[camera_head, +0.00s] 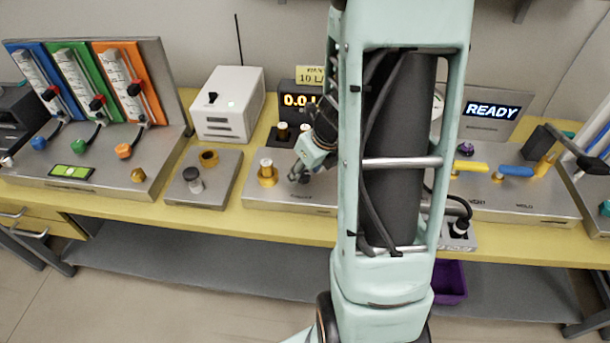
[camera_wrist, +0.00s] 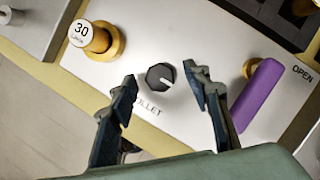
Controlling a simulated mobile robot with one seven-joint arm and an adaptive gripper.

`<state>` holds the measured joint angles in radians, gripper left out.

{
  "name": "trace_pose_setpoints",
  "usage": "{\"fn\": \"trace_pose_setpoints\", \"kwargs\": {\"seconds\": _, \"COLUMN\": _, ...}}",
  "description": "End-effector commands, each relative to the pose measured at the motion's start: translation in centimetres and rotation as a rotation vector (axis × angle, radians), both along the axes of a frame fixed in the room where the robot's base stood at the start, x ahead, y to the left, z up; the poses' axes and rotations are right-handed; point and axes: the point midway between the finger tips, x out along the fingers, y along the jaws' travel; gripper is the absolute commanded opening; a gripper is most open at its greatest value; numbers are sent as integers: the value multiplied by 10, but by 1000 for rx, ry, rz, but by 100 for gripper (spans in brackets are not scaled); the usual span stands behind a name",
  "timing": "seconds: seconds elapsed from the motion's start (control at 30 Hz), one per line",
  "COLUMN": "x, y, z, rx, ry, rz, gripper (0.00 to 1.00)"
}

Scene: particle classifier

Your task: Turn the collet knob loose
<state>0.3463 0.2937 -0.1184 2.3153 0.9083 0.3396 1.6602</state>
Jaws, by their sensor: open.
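The collet knob (camera_wrist: 160,76) is a small dark grey, faceted knob with a white pointer line. It stands on a light metal panel (camera_wrist: 190,40) in the wrist view, with the partly covered lettering "COLLET" beside it. My gripper (camera_wrist: 160,78) is open, with one finger to the left of the knob and one to the right. Both fingers look apart from the knob, and nothing is held. In the head view my gripper (camera_head: 304,174) is over the middle panel, and my arm hides much of that panel. I cannot make out the collet knob clearly there.
A purple lever (camera_wrist: 257,95) marked "OPEN" lies close to the right finger. A brass fitting with a white cap marked 30 (camera_wrist: 101,38) stands at the upper left. In the head view, a white box (camera_head: 228,103) and a small plate (camera_head: 203,178) stand left of my gripper.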

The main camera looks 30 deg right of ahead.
Motion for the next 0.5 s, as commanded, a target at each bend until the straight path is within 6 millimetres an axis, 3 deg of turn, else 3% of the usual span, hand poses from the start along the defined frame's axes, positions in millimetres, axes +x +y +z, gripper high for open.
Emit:
{"fn": "trace_pose_setpoints", "kwargs": {"seconds": 0.33, "x": 2, "y": 0, "z": -3, "rx": 0, "ry": -1, "rz": 0, "gripper": 45}}
{"fn": "trace_pose_setpoints", "kwargs": {"seconds": 0.5, "x": 2, "y": 0, "z": -3, "rx": 0, "ry": -1, "rz": 0, "gripper": 26}}
